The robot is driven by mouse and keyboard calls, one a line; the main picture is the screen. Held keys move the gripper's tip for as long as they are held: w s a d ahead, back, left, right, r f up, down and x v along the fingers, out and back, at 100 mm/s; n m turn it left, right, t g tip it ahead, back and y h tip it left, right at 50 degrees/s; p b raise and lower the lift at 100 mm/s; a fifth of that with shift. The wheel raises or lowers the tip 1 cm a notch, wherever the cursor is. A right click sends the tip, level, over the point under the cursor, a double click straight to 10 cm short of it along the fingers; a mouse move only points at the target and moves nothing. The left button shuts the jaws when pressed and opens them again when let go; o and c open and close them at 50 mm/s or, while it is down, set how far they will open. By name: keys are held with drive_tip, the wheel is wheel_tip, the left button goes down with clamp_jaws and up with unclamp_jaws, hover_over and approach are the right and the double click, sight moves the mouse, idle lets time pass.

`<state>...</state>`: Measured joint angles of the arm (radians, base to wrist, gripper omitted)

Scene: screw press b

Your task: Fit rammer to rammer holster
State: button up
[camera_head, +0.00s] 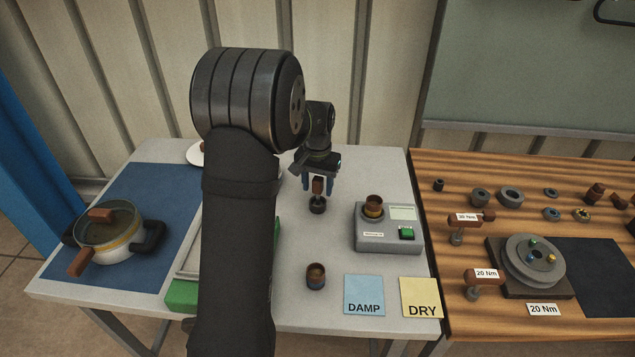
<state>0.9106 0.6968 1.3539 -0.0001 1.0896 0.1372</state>
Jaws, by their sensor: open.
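The rammer (318,187) appears to be the small upright piece with a brown handle, near the back middle of the pale table. A dark round part is at its lower end; I cannot tell whether this is its own foot or a holster around it. My gripper (319,185) points down over it, open, with its blue fingers on either side of the brown handle. I cannot tell whether the fingers touch it. No rammer holster can be clearly made out; my arm hides part of the table.
A grey device (388,236) with a brown cup (373,203) stands right of my gripper. Another small cup (316,275) stands nearer the front, beside the DAMP (364,294) and DRY (421,297) cards. A lidded pot (108,236) is at left; a wooden bench (455,330) with parts is at right.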

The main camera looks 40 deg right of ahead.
wheel_tip(320, 180, up, 18)
drive_tip(key=shift+f, duration=0.25)
idle(0.6)
wheel_tip(320, 180, down, 18)
drive_tip(key=shift+r, duration=0.4)
idle(0.4)
wheel_tip(320, 180, up, 18)
drive_tip(key=f, duration=0.1)
wheel_tip(320, 180, down, 17)
drive_tip(key=shift+f, duration=0.1)
wheel_tip(320, 180, up, 9)
drive_tip(key=shift+r, duration=0.1)
idle(0.4)
